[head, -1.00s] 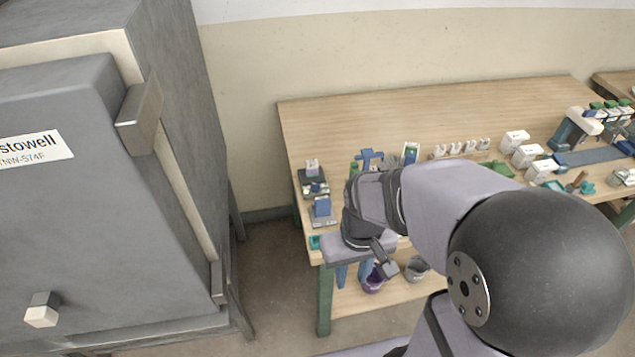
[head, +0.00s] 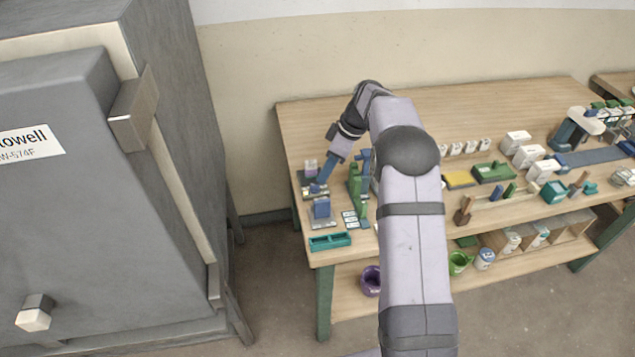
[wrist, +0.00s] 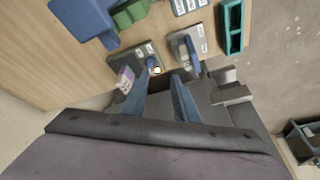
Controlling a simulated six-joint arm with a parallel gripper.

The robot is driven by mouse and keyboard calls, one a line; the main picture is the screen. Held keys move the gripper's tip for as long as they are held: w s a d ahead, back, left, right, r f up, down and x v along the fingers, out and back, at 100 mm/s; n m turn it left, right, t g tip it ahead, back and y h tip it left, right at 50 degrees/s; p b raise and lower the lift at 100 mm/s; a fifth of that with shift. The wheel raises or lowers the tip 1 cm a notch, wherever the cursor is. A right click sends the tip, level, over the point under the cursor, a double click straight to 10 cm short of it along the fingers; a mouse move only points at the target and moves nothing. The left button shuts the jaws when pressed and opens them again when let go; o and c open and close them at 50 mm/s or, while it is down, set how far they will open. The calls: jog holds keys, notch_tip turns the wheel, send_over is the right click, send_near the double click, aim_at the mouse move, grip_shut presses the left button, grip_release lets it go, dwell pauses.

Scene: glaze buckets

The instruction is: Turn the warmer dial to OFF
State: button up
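A small grey unit with pale labels (wrist: 119,58) lies ahead of my fingers in the wrist view, with a small blue part (wrist: 150,61) and a pale yellow spot (wrist: 157,71) on it. It also shows at the bench's left end in the head view (head: 308,194). Which part is the warmer dial, and its setting, are too small to tell. My gripper (wrist: 159,82) is open and empty, its two blue fingers apart just short of this unit. In the head view my gripper (head: 325,178) points down over the small units; its fingertips are hard to make out.
A second grey unit with a blue block (head: 321,208) stands nearer the bench's front edge, with a teal tray (head: 330,241) before it. A green and blue stand (head: 358,188) is close on the right. A grey cabinet (head: 90,230) stands left, across a floor gap.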

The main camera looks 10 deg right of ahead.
aim_at(315, 185)
jog(key=shift+n+y, duration=0.3)
jog(key=shift+n, duration=0.4)
jog(key=shift+w+a+f+p, duration=0.4)
jog(key=shift+w+f, duration=0.15)
jog(key=shift+f, duration=0.7)
jog(key=shift+w+a+f+p, duration=0.35)
jog(key=shift+w+f, duration=0.2)
jog(key=shift+f, duration=0.75)
jog(key=shift+w+a+f+p, duration=0.3)
jog(key=shift+w+f+p, duration=0.2)
jog(key=shift+f, duration=0.75)
jog(key=shift+c, duration=0.6)
grip_shut()
